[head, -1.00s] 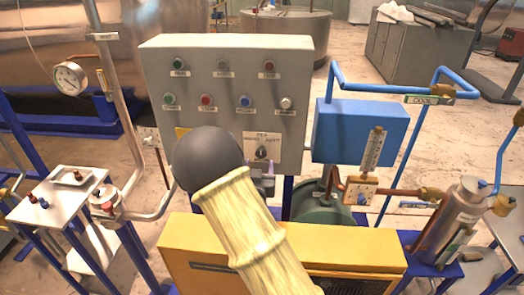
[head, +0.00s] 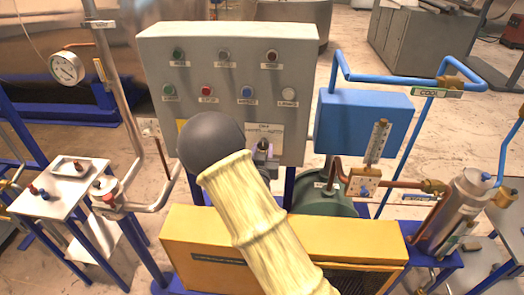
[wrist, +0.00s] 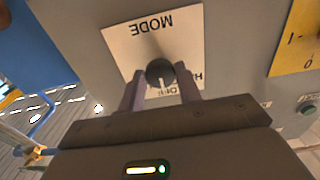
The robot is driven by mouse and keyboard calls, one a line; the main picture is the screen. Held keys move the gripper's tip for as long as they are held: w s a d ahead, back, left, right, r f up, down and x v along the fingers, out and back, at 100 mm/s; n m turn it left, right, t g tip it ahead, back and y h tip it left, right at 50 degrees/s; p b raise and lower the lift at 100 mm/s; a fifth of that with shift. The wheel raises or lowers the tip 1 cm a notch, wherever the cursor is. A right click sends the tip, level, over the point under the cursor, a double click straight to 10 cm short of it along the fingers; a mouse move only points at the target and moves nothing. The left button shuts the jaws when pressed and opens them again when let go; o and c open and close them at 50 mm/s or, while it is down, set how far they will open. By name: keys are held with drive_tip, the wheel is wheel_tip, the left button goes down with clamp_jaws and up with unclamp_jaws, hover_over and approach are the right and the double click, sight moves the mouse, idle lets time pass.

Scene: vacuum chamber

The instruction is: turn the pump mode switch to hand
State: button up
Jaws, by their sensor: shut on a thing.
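The pump mode switch is a dark round knob with a pale pointer line; it shows in the wrist view (wrist: 160,73) on a cream plate (wrist: 183,30) marked MODE, which appears upside down there. The pointer line runs toward the bottom of that view, near the partly covered OFF lettering. My gripper (wrist: 161,88) has its two purple fingers on either side of the knob, shut on it. In the head view my gripper (head: 264,160) is at the plate's lower part, and my arm's dark joint hides the panel to its left.
The grey control panel (head: 225,50) carries several coloured buttons and lamps above the switch. A blue box (head: 362,120) with blue piping stands right of it. A yellow-orange housing (head: 190,245) lies below my arm. A small side table (head: 70,185) stands at left.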

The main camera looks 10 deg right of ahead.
drive_tip(key=shift+f+n+b, duration=0.1)
drive_tip(key=shift+n+b, duration=0.25)
drive_tip(key=shift+n, duration=0.15)
drive_tip(key=shift+n+b, duration=0.55)
drive_tip(key=shift+n, duration=0.35)
drive_tip(key=shift+n+b, duration=0.3)
drive_tip(key=shift+n, duration=1.4)
drive_tip(key=shift+n+b, duration=0.35)
drive_tip(key=shift+n, duration=1.05)
drive_tip(key=o, duration=1)
drive_tip(key=shift+d, duration=0.1)
